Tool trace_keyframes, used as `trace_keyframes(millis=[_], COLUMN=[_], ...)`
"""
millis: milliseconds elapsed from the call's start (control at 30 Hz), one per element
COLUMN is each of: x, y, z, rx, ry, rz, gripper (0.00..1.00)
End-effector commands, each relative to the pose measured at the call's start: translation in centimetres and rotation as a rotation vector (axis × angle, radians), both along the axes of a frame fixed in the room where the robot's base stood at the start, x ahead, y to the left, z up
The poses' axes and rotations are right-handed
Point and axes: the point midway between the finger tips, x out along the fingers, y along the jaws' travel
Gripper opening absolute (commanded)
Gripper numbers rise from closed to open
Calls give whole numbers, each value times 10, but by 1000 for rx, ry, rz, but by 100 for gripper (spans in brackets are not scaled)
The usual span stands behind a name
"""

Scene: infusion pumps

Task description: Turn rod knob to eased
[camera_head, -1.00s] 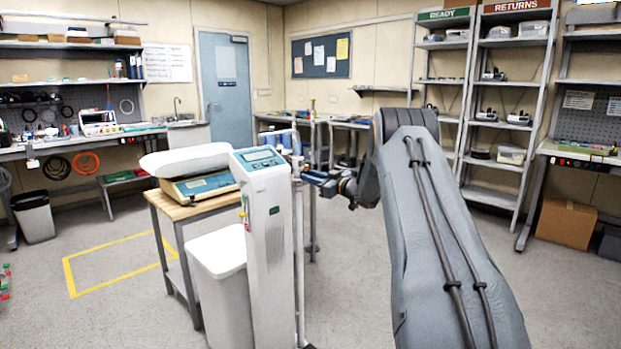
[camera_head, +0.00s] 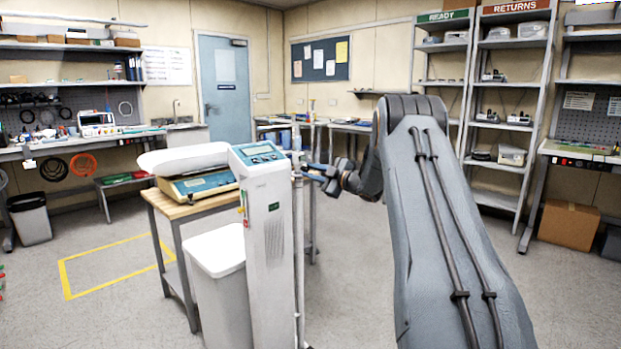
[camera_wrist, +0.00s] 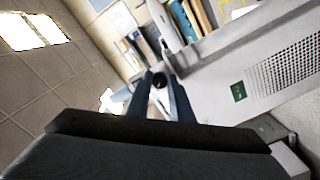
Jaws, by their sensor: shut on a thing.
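A dark round knob (camera_wrist: 159,80) shows in the wrist view between the two blue fingers of my gripper (camera_wrist: 161,84). The gripper is shut on it. In the head view my gripper (camera_head: 308,172) is beside the thin upright rod (camera_head: 299,240), just right of the tall white pump column (camera_head: 270,225). The knob is too small and covered to make out there. I cannot read any mark showing the knob's setting. The white column also fills the right of the wrist view (camera_wrist: 245,70), with a green label and a vented panel.
A wooden-topped cart (camera_head: 170,204) with a blue device and a white pad stands left of the column. A white bin (camera_head: 218,262) stands before it. Shelving (camera_head: 500,130) is at the back right. Floor is open at the left, around the yellow outline.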

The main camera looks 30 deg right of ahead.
Motion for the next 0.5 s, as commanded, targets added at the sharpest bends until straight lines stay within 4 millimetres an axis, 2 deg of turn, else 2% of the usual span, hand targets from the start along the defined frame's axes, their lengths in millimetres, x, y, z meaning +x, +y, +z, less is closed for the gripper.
trace_keyframes(millis=[500], x=[0], y=[-1], z=[-2], rx=[-459], ry=[-166], rz=[0], gripper=[0])
